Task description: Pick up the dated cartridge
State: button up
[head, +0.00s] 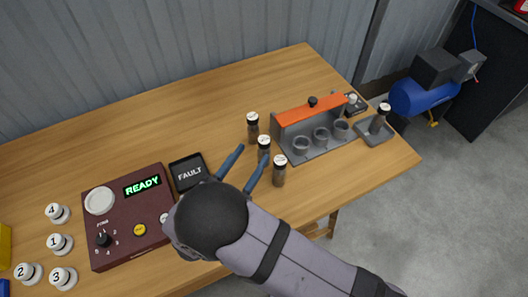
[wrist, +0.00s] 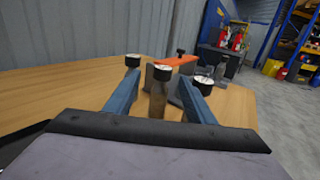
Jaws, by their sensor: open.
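Three brown cartridges with dark collars and white caps stand upright on the table: a far one (head: 253,130), a middle one (head: 264,150) and a near one (head: 279,174). Marks on the caps are too small to read, so I cannot tell which is dated. My gripper (head: 251,153) is open and empty, its blue fingers pointing at the middle cartridge. In the wrist view my gripper (wrist: 159,83) frames the middle cartridge (wrist: 157,103), while the far one (wrist: 132,61) and near one (wrist: 203,80) are partly hidden by the fingers.
A grey rack (head: 318,150) with an orange top and three cups stands right of the cartridges. Another capped cartridge (head: 378,122) stands in a small grey tray (head: 366,136). A FAULT pad (head: 188,173), a READY control box (head: 125,220) and several numbered white knobs (head: 60,243) are left.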

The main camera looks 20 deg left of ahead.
aim_at(261, 145)
jog(key=shift+w+d+r+p, duration=0.1)
jog(key=shift+w+d+p, duration=0.3)
jog(key=shift+w, duration=0.65)
jog(key=shift+w+d+r+p, duration=0.1)
jog(key=shift+w+d+p, duration=0.1)
jog(key=shift+w+p, duration=0.7)
jog(key=shift+w+d+p, duration=0.25)
jog(key=shift+w+d, duration=0.05)
jog(key=shift+w, duration=0.95)
jog(key=shift+w+f, duration=0.1)
jog(key=shift+w, duration=0.3)
grip_shut()
